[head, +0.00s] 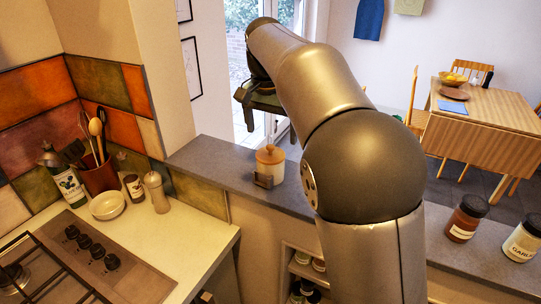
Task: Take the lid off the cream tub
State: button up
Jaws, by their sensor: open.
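The cream tub (273,171) stands upright on the grey ledge, left of my arm in the head view. Its round wooden lid (270,155) with a small knob sits on top. A small dark block or tag is at the tub's front and hides part of it. My gripper (268,118) is above the tub and apart from it.
The grey ledge (215,158) is clear to the left of the tub. Dark-lidded jars (466,218) stand on the ledge at right. A utensil pot (100,175), a bottle (64,182), a bowl (107,206) and a pepper mill (157,192) stand on the lower counter at left.

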aim_at(270, 146)
jog(key=shift+w+a+f+p, duration=0.1)
jog(key=shift+f+p, duration=0.1)
jog(key=shift+f, duration=0.75)
jog(key=shift+w+d+f+p, duration=0.1)
jog(key=shift+f+p, duration=0.05)
jog(key=shift+f, duration=0.75)
jog(key=shift+w+a+f+p, duration=0.1)
jog(key=shift+f+p, duration=0.1)
jog(key=shift+f, duration=0.75)
jog(key=c, duration=1)
